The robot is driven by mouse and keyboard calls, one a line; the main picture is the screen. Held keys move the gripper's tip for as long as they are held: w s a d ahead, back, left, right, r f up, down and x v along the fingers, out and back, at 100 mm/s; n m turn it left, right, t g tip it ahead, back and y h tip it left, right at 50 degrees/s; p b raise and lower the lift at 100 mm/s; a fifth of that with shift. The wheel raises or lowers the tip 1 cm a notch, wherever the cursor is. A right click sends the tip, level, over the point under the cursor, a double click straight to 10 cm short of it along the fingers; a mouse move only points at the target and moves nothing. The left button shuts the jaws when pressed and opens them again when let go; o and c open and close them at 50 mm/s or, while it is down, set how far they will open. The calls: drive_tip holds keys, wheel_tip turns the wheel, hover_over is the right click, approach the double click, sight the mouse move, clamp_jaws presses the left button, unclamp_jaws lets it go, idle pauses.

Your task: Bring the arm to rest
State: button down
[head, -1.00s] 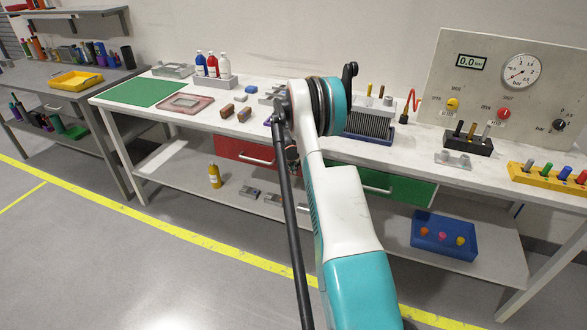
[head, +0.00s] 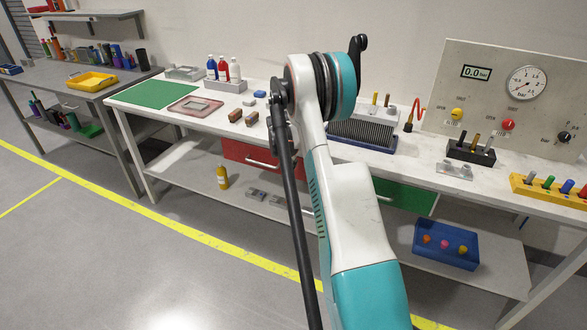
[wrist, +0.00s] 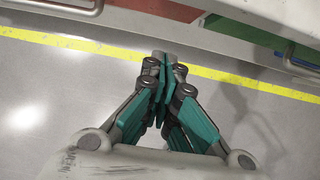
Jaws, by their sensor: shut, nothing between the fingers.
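My gripper (wrist: 165,62) shows in the wrist view with its teal fingers together and nothing between them. It hangs over the grey floor in front of the workbench (head: 290,122), with the yellow floor line passing behind the fingertips. In the head view my arm rises from the bottom, reaching up in front of the bench, and its elbow hides part of the bench top. My gripper itself is not seen in the head view.
The wrist view shows the bench edge, a red drawer (wrist: 165,8) and a green drawer (wrist: 258,12) close beyond the fingers. A blue bin (head: 446,243) stands on the lower shelf. A gauge panel (head: 500,100) stands at the back right. Open floor (head: 120,240) lies left.

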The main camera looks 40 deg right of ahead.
drive_tip(key=shift+a+r, duration=0.2)
drive_tip(key=shift+r, duration=0.3)
